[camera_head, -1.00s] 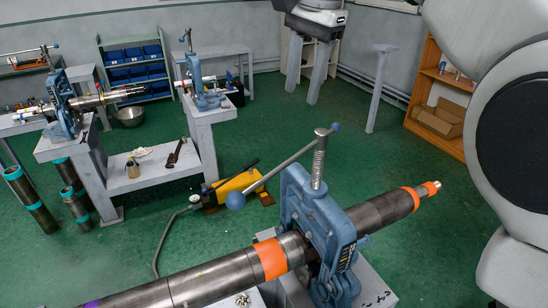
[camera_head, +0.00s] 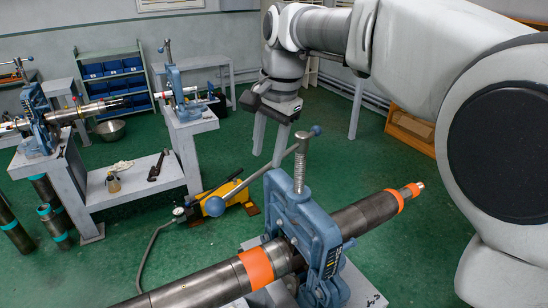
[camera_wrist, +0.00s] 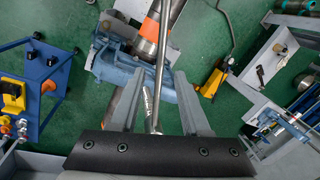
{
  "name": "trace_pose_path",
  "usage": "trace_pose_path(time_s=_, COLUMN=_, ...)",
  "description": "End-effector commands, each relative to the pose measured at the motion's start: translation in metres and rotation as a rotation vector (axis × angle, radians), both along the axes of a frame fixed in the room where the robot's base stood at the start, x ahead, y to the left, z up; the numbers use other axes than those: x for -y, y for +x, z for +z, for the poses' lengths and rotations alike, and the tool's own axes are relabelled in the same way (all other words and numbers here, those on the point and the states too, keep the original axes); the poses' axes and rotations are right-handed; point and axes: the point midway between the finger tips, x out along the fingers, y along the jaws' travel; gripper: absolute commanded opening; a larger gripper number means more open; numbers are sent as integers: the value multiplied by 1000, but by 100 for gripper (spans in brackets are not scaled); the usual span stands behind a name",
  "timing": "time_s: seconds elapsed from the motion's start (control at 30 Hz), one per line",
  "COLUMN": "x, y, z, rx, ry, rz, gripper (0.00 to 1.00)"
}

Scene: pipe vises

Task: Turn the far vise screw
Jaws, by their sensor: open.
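The nearest blue pipe vise (camera_head: 322,229) grips a dark pipe (camera_head: 355,218) with orange bands. Its upright threaded screw (camera_head: 299,168) carries a slanted steel handle bar (camera_head: 262,174) with blue ball ends. My gripper (camera_head: 269,155) is open, pointing down, just left of the screw top. In the wrist view, the blue vise (camera_wrist: 172,98) lies beneath my gripper (camera_wrist: 155,80). The bar (camera_wrist: 163,60) and threaded screw (camera_wrist: 147,103) show between the spread fingers. I cannot tell whether they touch. Farther back stand another blue vise (camera_head: 174,82) and one with a pipe (camera_head: 40,118).
A yellow pump (camera_head: 232,190) with a hose lies on the green floor behind the near vise. A grey bench (camera_head: 80,190) stands left, blue bins (camera_head: 118,67) behind. In the wrist view, a blue-framed cart (camera_wrist: 38,80) stands left. Open floor lies beyond the near pipe.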

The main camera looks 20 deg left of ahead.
Motion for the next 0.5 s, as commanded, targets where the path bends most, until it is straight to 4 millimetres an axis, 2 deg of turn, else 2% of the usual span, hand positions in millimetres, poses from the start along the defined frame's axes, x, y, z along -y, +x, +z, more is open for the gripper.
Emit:
trace_pose_path(time_s=0.1, x=-3, y=1, z=-16, rx=-1, ry=-1, rz=0, gripper=46)
trace_pose_path(time_s=0.2, x=-5, y=1, z=-24, rx=0, ry=-1, rz=0, gripper=46)
trace_pose_path(time_s=0.5, x=-5, y=2, z=-28, rx=0, ry=0, rz=0, gripper=46)
